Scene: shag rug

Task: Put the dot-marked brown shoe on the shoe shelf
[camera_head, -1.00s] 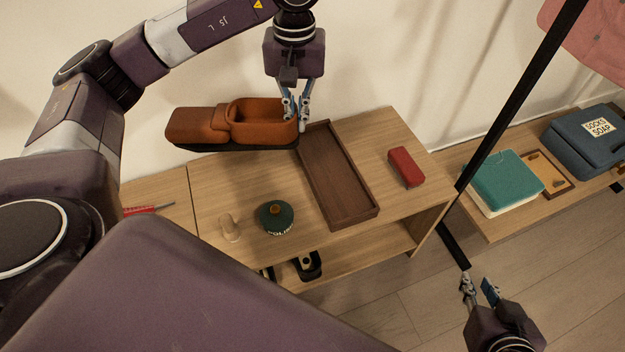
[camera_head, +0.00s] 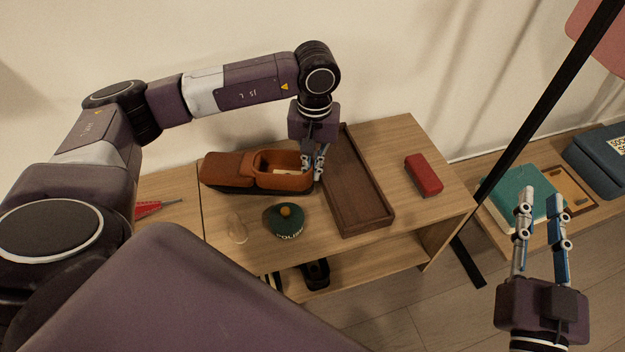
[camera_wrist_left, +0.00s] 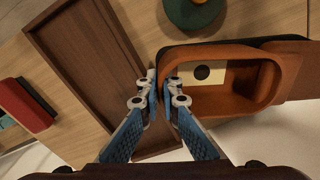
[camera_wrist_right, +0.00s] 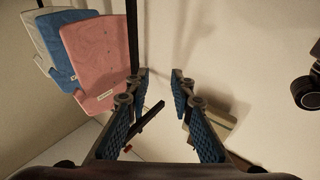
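The brown shoe (camera_head: 228,167) has a dark sole and is level at the back of the wooden shelf unit's top (camera_head: 222,222). I cannot tell whether its sole touches the wood. A black dot on a pale insole patch shows inside the shoe (camera_wrist_left: 262,95) in the left wrist view. My left gripper (camera_head: 316,172) is shut on the shoe's heel rim, one finger inside and one outside; it also shows in the left wrist view (camera_wrist_left: 160,92). My right gripper (camera_head: 541,197) is open and empty at the right, away from the shoe.
A dark wooden tray (camera_head: 358,190) lies right beside the heel. A green polish tin (camera_head: 283,222), a clear small object (camera_head: 237,228), a red block (camera_head: 423,175) and a red-handled tool (camera_head: 150,207) are on top. Dark shoes (camera_head: 316,273) sit below. A black pole (camera_head: 530,115) stands right.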

